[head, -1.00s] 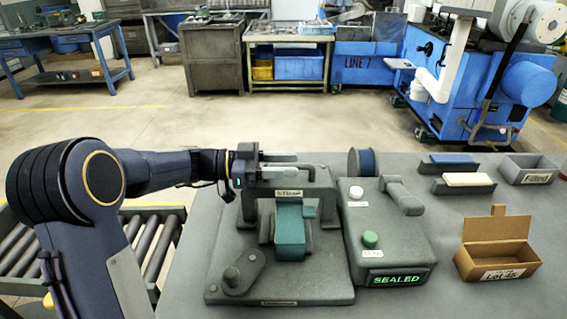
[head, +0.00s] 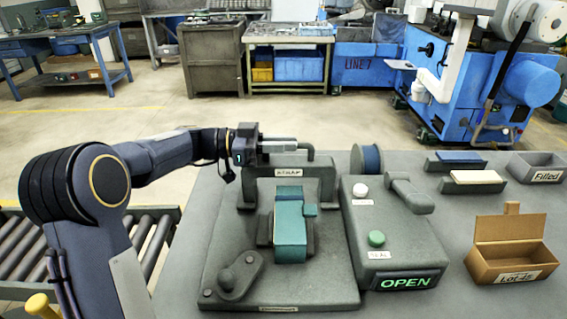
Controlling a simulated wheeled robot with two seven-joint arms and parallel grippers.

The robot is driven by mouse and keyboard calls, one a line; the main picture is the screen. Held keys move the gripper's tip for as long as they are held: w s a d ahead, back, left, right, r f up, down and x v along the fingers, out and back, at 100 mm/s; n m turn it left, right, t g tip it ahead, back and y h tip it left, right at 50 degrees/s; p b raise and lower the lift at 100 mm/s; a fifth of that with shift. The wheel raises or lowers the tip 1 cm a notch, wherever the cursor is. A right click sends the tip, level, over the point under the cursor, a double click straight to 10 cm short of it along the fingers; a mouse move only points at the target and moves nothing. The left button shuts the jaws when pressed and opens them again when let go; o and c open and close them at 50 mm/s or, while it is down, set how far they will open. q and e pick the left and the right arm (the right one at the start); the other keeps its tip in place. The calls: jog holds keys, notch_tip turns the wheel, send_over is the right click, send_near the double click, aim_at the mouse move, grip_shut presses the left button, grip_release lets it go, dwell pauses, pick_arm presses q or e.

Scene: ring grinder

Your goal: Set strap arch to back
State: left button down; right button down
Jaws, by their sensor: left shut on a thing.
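The strap arch (head: 325,178) is a grey bridge with a STRAP label, standing across the back part of a grey base plate (head: 225,275). A grey handle bar rises along its top. My left gripper (head: 270,147) is shut on this handle from the left; the fingertips are small and partly hidden. A teal block (head: 290,235) lies in a cradle in front of the arch, its far end close to the arch. My right gripper is not in view.
A control box (head: 400,245) right of the plate reads OPEN and has a grey lever (head: 408,194). A spool (head: 366,162) stands behind it. An open carton (head: 505,262), two block holders and a Filled bin (head: 540,170) stand at right. A crank knob (head: 230,278) is at the plate's front left.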

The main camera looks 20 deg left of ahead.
pick_arm(q)
jog(key=w+a, duration=0.3)
jog(key=w, duration=0.6)
jog(key=shift+w+r+p, duration=0.2)
jog(key=shift+w+p, duration=0.15)
jog(key=shift+w, duration=0.05)
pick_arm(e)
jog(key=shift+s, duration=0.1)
pick_arm(q)
jog(key=c, duration=1.8)
grip_release()
jog(key=o, duration=0.4)
jog(key=shift+w+f, duration=0.1)
jog(key=shift+w, duration=0.1)
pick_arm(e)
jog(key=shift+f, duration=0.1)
pick_arm(q)
jog(key=shift+a, duration=0.1)
jog(key=v, duration=0.7)
jog(key=shift+s+a+b, duration=0.2)
jog(key=shift+a+b, duration=0.1)
jog(key=shift+a, duration=0.05)
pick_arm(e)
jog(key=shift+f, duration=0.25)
